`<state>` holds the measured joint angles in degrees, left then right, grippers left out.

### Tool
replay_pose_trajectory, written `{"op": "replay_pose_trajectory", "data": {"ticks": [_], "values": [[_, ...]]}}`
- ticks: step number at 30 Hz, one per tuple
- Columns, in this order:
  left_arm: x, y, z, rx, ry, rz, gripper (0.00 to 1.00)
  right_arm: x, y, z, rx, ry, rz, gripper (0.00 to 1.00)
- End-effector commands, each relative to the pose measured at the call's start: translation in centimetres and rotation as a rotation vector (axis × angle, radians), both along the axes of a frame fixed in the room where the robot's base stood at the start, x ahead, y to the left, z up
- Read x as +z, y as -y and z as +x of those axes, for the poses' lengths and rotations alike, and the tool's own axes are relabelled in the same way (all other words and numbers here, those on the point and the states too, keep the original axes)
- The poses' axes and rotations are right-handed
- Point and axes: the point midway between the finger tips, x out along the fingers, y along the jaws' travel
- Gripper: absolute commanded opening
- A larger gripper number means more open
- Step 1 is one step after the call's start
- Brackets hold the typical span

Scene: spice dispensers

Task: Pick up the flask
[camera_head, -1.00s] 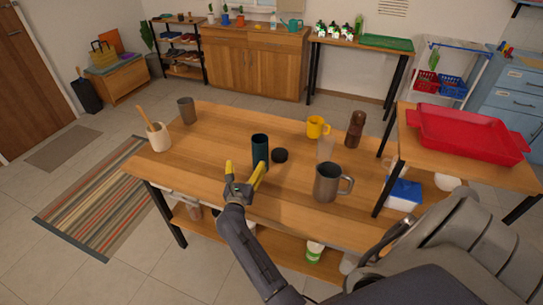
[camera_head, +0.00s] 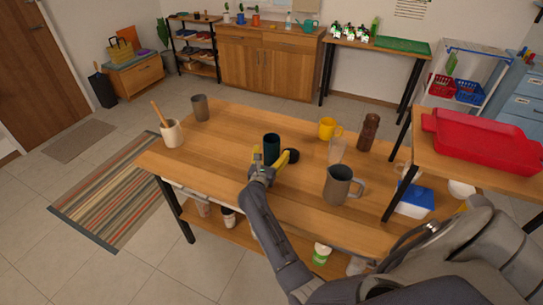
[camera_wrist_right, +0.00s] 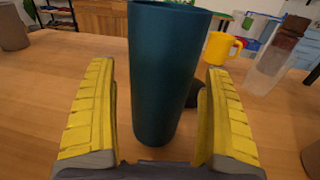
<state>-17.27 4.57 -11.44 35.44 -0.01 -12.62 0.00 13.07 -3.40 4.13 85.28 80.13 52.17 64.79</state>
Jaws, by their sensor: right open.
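The flask is a dark teal, open-topped cylinder (camera_head: 271,146) standing upright on the wooden table. My right gripper (camera_head: 272,160) is open, with one yellow finger on each side of the flask's lower part. In the right wrist view the flask (camera_wrist_right: 165,75) stands between the two fingers (camera_wrist_right: 158,120), with a small gap on each side. A round black lid-like piece (camera_head: 292,156) lies on the table just right of the flask, partly hidden by a finger. My left gripper is not in view.
A grey mug (camera_head: 339,186), a yellow mug (camera_head: 327,128), a clear bottle (camera_head: 336,150) and a brown bottle (camera_head: 368,132) stand to the right. A utensil holder (camera_head: 172,133) and a grey cup (camera_head: 200,108) stand at the left. The table (camera_head: 225,150) between is clear.

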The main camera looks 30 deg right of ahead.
Motion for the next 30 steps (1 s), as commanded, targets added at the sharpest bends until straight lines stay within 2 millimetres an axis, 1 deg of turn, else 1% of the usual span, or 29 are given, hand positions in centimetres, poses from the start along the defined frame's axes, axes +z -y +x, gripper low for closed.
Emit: {"op": "replay_pose_trajectory", "data": {"ticks": [2, 8, 9, 26, 30], "values": [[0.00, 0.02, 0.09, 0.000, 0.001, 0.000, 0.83, -0.05, 0.34, 0.31, 0.000, -0.001, 0.000, 0.85], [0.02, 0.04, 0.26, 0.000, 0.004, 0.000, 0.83, -0.06, 0.37, 0.33, 0.000, -0.001, 0.001, 0.85], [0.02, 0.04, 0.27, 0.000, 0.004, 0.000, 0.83, -0.06, 0.37, 0.33, 0.000, -0.001, 0.001, 0.83], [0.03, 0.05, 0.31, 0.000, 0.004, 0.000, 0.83, -0.05, 0.36, 0.32, 0.000, -0.001, 0.001, 0.18], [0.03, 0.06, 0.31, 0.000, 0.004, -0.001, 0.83, 0.02, 0.35, 0.34, 0.000, 0.000, 0.000, 0.17]]}}
